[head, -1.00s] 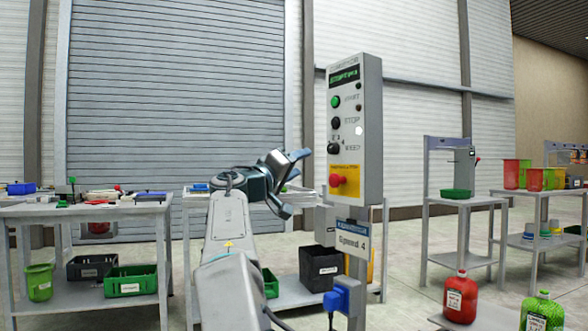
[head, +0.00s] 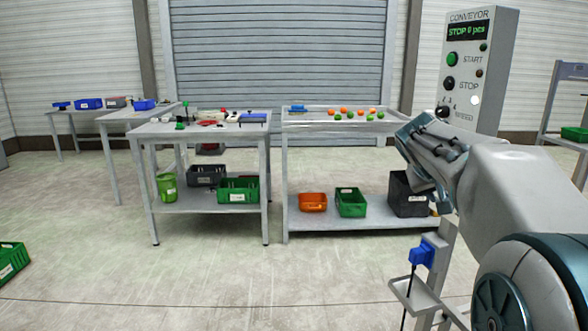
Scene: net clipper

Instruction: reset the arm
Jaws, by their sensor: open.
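My arm reaches in from the lower right of the head view. My gripper (head: 424,160) is at its far end, raised in the air in front of the right end of the worktable with the balls. It is open, and I see nothing held in it. Its fingertips are partly hidden by its own body. The conveyor control panel (head: 480,75) stands just behind and above the arm, showing "STOP 0 pcs". I cannot tell how wide the gap between arm and panel is.
A worktable (head: 300,130) with orange and green balls has bins on its lower shelf. A tool table (head: 155,130) stands left of it. Another green crate (head: 12,262) lies at the far left. The floor (head: 180,280) in front is clear.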

